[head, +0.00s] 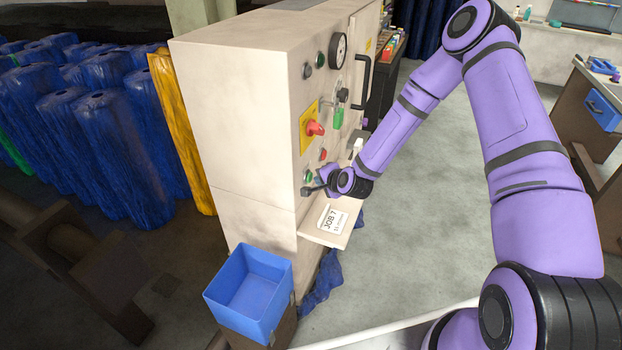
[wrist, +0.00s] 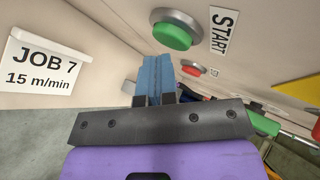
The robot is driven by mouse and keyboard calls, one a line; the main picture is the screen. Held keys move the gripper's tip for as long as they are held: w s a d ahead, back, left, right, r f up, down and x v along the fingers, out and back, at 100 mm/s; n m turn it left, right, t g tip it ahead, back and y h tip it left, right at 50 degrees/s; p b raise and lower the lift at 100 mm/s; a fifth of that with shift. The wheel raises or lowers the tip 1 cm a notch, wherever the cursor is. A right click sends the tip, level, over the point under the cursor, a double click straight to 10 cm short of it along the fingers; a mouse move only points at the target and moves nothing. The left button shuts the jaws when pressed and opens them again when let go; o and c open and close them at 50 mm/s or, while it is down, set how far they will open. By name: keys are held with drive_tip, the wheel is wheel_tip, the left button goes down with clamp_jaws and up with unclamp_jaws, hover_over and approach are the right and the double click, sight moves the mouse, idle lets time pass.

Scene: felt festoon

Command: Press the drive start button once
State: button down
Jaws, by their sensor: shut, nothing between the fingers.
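The round green button (wrist: 176,36) in a grey ring sits beside a START label (wrist: 223,32) on the beige panel in the wrist view. In the head view the green button (head: 308,175) is low on the cabinet's front (head: 312,150). My gripper (head: 309,190) is close to the panel, just below that button. In the wrist view its blue fingers (wrist: 156,64) are together and empty, with their tips just below and left of the green button. Whether the tips touch the panel is unclear; they look apart from the button. The button's face is in full view.
A red button (wrist: 194,69) lies beyond the green one. A shelf with a JOB 7 card (head: 332,219) juts out below my gripper. A blue bin (head: 248,287) stands at lower left.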

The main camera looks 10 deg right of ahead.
drive_tip(key=shift+s+d, duration=0.25)
drive_tip(key=shift+d, duration=0.05)
drive_tip(key=s+d, duration=0.1)
drive_tip(key=d, duration=0.1)
drive_tip(key=s+d, duration=0.2)
idle(0.6)
idle(0.6)
drive_tip(key=s+d+r+n+g+h, duration=0.1)
drive_tip(key=s+r+n, duration=0.2)
drive_tip(key=r, duration=0.6)
drive_tip(key=s+d+r+n+g+h, duration=0.1)
drive_tip(key=s+d+r+n+g, duration=0.15)
drive_tip(key=r, duration=0.65)
drive_tip(key=s+d+r+n+g+h, duration=0.1)
drive_tip(key=s+r+n+h, duration=0.2)
drive_tip(key=r, duration=0.7)
drive_tip(key=s+r+n, duration=0.1)
drive_tip(key=s+r, duration=0.4)
drive_tip(key=s, duration=0.4)
drive_tip(key=s+r+n+g, duration=0.1)
drive_tip(key=s+r, duration=0.4)
drive_tip(key=s, duration=0.4)
drive_tip(key=s+r+n+y, duration=0.1)
drive_tip(key=s+r+n, duration=0.1)
drive_tip(key=s+r, duration=0.4)
drive_tip(key=s, duration=0.4)
drive_tip(key=shift+d, duration=0.3)
